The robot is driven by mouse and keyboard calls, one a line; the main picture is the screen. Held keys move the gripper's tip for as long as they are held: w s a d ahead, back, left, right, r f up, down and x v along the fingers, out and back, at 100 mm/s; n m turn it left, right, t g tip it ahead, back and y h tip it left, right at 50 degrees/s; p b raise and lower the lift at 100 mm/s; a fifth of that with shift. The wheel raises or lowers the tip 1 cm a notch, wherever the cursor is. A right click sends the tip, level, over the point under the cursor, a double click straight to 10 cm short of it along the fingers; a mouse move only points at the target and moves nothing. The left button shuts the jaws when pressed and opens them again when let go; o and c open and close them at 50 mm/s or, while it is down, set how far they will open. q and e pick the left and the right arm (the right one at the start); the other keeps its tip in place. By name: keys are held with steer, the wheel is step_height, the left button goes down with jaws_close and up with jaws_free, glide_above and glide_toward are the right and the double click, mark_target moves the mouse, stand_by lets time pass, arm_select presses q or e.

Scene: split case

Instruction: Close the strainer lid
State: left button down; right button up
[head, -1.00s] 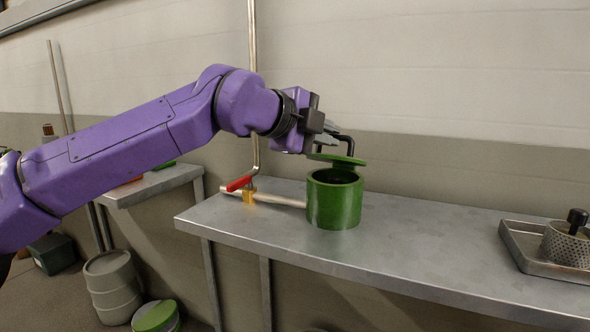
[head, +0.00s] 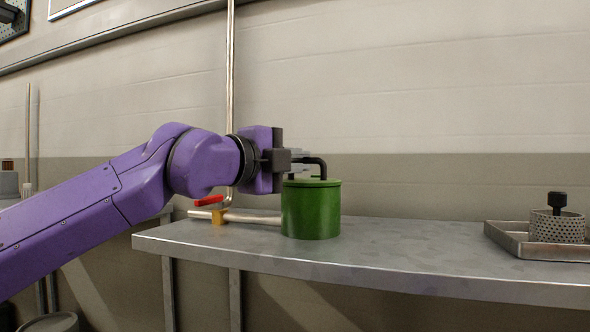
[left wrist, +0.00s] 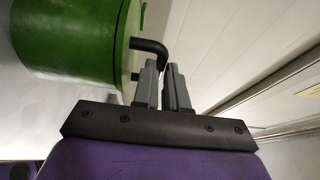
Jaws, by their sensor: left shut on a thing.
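The strainer (head: 310,213) is a green cylinder standing upright on the metal bench, joined to a pipe at its left. Its green lid (head: 318,182) lies level on top of the body, with no gap that I can make out. A black bent handle (head: 318,161) rises from the lid. My left gripper (head: 300,166) is at the lid's upper left, with its fingers shut on the handle. The left wrist view shows the fingers (left wrist: 163,85) at the black handle (left wrist: 150,46) beside the green strainer (left wrist: 75,35). My right gripper is not in view.
A red-handled valve (head: 208,201) sits on the pipe left of the strainer. A metal tray (head: 512,240) with a perforated basket (head: 558,227) stands at the bench's right. The bench (head: 420,245) between is clear. A vertical pipe (head: 230,90) runs up the wall behind.

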arm_select(q)
steer(key=c, duration=1.4)
jaws_free()
steer(key=shift+c, duration=0.2)
steer(key=v, duration=1)
steer(key=shift+s+p, duration=0.2)
steer(key=shift+p, duration=0.1)
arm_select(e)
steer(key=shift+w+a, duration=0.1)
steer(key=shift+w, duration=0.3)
arm_select(q)
steer(key=shift+a, duration=0.15)
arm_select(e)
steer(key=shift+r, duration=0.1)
